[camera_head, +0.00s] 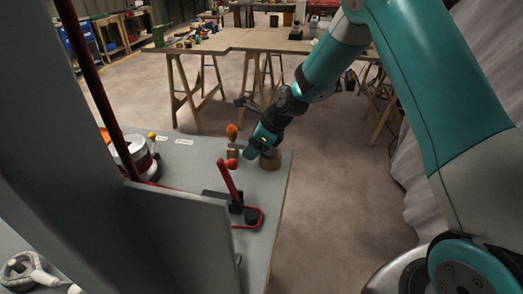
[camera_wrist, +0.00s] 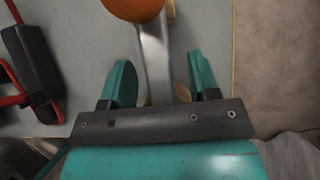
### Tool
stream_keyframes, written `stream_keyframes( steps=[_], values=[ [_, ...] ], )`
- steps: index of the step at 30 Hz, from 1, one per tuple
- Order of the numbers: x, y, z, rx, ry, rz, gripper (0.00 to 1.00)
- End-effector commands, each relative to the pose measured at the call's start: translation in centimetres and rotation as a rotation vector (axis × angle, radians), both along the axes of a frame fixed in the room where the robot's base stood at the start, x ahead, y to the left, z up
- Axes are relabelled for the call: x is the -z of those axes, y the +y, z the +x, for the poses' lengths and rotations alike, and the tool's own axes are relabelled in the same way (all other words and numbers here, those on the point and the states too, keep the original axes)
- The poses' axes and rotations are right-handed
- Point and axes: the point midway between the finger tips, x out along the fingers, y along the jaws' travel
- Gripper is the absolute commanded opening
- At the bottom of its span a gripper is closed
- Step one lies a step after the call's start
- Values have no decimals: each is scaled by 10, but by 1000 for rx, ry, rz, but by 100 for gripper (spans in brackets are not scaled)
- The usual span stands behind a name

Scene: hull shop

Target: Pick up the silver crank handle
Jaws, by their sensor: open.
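The silver crank handle (camera_wrist: 154,55) shows in the wrist view as a flat metal bar with an orange knob (camera_wrist: 134,8) at its far end. The bar runs down between my gripper's (camera_wrist: 160,78) two teal fingers, which stand apart on either side of it. The bar's near end is hidden behind the gripper's dark palm. In the head view the orange knob (camera_head: 232,131) stands just left of my gripper (camera_head: 251,150), and the gripper hides most of the bar. I cannot tell whether the fingers touch it.
A red lever (camera_head: 229,180) with a black base stands on the grey bench (camera_head: 279,185), close in front of my gripper. A brass-coloured cylinder (camera_head: 270,162) is beside the gripper. A wooden trestle table (camera_head: 250,40) is behind; the right floor is open.

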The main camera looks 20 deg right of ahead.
Motion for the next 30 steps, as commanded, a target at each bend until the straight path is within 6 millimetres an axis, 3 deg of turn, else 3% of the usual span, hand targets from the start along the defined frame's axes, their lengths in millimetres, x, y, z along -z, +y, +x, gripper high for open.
stream_keyframes(
  steps=[8,15,25,30],
  values=[
    [3,1,2,1,-2,0,55],
    [3,1,1,1,-1,0,0],
    [0,2,2,0,-3,0,0],
    [-15,2,2,1,-5,1,0]
  ],
)
